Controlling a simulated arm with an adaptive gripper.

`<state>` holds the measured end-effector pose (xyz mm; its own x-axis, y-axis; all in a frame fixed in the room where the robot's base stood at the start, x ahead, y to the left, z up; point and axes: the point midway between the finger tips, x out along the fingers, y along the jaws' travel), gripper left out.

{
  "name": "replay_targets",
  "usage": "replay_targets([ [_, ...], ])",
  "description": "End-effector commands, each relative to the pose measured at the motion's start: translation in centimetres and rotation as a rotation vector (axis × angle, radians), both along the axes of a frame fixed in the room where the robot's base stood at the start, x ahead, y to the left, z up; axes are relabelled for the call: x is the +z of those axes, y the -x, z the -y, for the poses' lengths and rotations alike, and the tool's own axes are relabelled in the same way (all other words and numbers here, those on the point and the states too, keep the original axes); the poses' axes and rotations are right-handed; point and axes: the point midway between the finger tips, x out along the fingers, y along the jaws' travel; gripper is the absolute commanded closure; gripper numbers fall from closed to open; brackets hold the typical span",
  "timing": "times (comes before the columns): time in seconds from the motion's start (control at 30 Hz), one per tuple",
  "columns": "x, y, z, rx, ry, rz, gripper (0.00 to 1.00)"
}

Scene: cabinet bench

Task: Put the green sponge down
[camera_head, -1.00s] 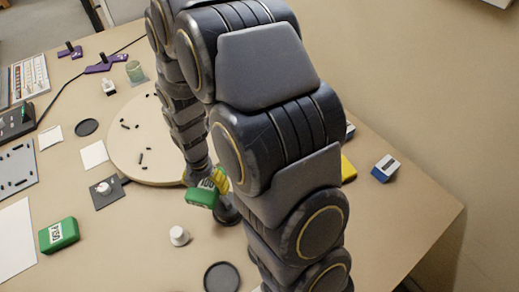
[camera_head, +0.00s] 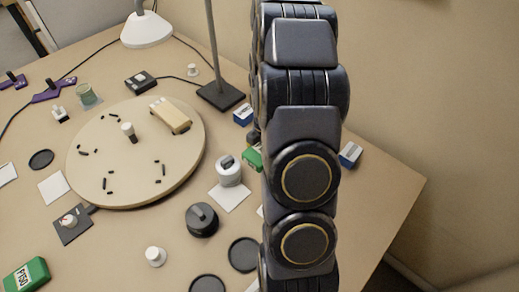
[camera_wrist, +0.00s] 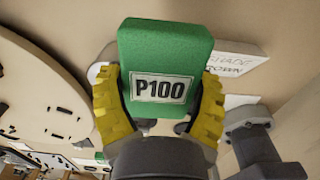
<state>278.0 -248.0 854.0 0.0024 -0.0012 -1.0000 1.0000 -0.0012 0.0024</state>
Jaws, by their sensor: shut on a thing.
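The green sponge (camera_wrist: 165,68), labelled P100, is between the yellow fingers of my gripper (camera_wrist: 160,105) in the wrist view. The fingers are shut on its two sides. In the head view only a small green part of the sponge (camera_head: 252,160) shows at the left edge of my arm, right of the round board. My arm hides the gripper there. I cannot tell whether the sponge touches the surface below. A white card (camera_wrist: 235,62) with partly hidden handwriting lies behind the sponge in the wrist view.
A white canister (camera_head: 229,172) and a black round weight (camera_head: 202,220) stand left of my arm. A lamp base (camera_head: 220,95) and a blue-white box (camera_head: 242,115) are behind. Another blue-white box (camera_head: 350,154) is at right. Another green block (camera_head: 27,274) lies front left.

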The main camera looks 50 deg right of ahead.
Motion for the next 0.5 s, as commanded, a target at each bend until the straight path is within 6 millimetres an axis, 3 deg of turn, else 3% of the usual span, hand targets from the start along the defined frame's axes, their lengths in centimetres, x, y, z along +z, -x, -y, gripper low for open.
replay_targets([
  [0.23,-2.4,-3.7,3.3,0.001,-0.001,-0.002,0.60],
  [0.5,-6.6,-6.1,5.5,0.001,-0.001,-0.002,0.60],
])
